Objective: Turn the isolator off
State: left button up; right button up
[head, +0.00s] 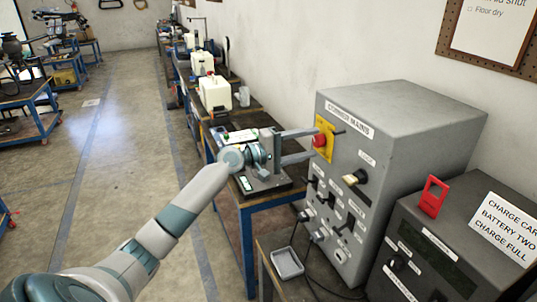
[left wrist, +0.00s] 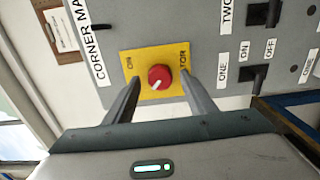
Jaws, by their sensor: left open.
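The isolator is a red rotary knob (left wrist: 160,78) on a yellow plate (left wrist: 142,62), on the front of a grey cabinet (head: 420,115) labelled "CORNER MAINS". In the head view the red knob (head: 319,140) sits at the cabinet's upper left. My left gripper (head: 322,144) reaches in from the left with its fingers pointing at the plate. In the left wrist view my left gripper (left wrist: 160,88) is open, one finger on each side of the knob, with gaps between. I cannot tell whether the fingertips touch the plate. My right gripper is not in view.
Other black switches (head: 355,177) and a brass padlock sit beside and below the isolator. A second grey box (head: 445,245) with a red tag (head: 432,196) stands at the right. A grey tray (head: 287,263) lies below.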

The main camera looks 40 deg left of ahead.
pick_arm(q)
jog(key=b+v, duration=0.7)
jog(key=v, duration=0.9)
jog(key=shift+w, duration=0.1)
jog(key=shift+a+f, duration=0.1)
jog(key=shift+f, duration=0.05)
